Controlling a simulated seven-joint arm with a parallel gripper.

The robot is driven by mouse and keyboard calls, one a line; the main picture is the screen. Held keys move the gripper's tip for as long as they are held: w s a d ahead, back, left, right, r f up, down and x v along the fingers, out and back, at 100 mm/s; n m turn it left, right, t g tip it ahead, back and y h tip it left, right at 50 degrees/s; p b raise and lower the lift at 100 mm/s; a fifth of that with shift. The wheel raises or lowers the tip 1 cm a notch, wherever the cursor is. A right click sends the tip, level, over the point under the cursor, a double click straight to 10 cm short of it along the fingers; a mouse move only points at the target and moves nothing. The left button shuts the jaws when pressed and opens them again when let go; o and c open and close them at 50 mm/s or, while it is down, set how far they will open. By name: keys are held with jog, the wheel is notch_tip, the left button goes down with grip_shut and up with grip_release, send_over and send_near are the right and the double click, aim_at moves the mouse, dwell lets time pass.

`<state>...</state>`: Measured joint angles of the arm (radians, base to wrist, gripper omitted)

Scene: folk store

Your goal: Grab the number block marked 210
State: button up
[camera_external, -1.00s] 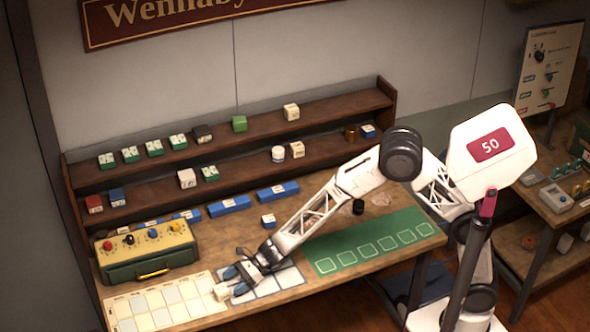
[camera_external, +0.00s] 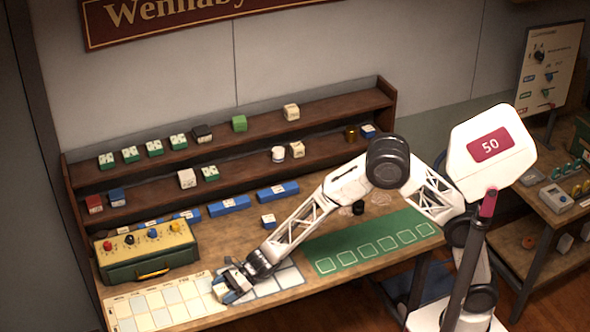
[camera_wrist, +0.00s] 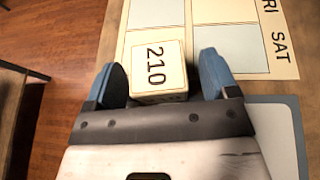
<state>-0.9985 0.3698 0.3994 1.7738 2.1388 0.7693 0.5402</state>
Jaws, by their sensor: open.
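The cream number block marked 210 (camera_wrist: 158,68) sits on the edge of the calendar sheet in the wrist view, its number facing up. My gripper (camera_wrist: 162,85) is open, with one blue finger to the left of the block and the other to its right. The block's near part lies between the fingers, and a small gap shows on each side. In the external view my gripper (camera_external: 230,290) is low over the table's front, and it largely hides the block there.
A yellow-green box with knobs (camera_external: 146,250) stands behind the sheet. A green mat (camera_external: 370,245) lies to the right. Shelves (camera_external: 240,150) behind hold several small blocks.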

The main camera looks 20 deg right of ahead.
aim_at(224, 287)
dwell(0.4)
jog(key=c, duration=1)
jog(key=shift+r, duration=0.15)
jog(key=shift+r, duration=1.4)
jog(key=shift+s+d+r, duration=0.1)
jog(key=shift+d+r, duration=0.1)
jog(key=shift+r, duration=0.1)
jog(key=s+d, duration=0.2)
jog(key=d, duration=0.2)
jog(key=s+d+r, duration=0.1)
jog(key=s+d, duration=0.1)
jog(key=d, duration=0.3)
jog(key=s+d, duration=0.3)
jog(key=d, duration=0.1)
jog(key=shift+d+r, duration=0.15)
jog(key=shift+d, duration=0.25)
jog(key=shift+s, duration=0.1)
